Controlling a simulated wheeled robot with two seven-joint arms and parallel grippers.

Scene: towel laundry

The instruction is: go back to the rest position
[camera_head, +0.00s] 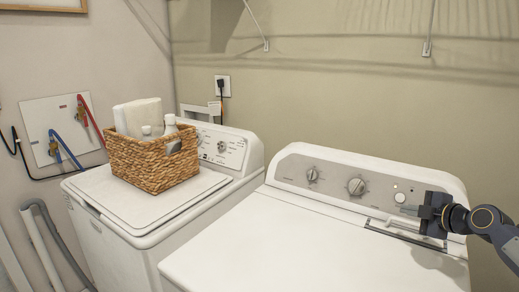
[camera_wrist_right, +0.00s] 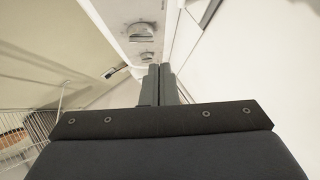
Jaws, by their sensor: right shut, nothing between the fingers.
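My right gripper (camera_head: 408,211) is at the right of the head view, in front of the control panel (camera_head: 335,184) of the right-hand white machine (camera_head: 300,240). Its fingers point left, near a round white button. In the right wrist view the two dark fingers (camera_wrist_right: 159,84) are together with nothing between them. The panel's knobs (camera_wrist_right: 140,32) show beyond the fingertips there. My left gripper is not in view.
A left-hand white machine (camera_head: 110,192) carries a wicker basket (camera_head: 150,165) with white towels (camera_head: 138,114) and bottles. Hoses and a wall box (camera_head: 60,128) are at the left. A wire rack (camera_wrist_right: 25,98) shows in the wrist view. The right-hand machine's top is clear.

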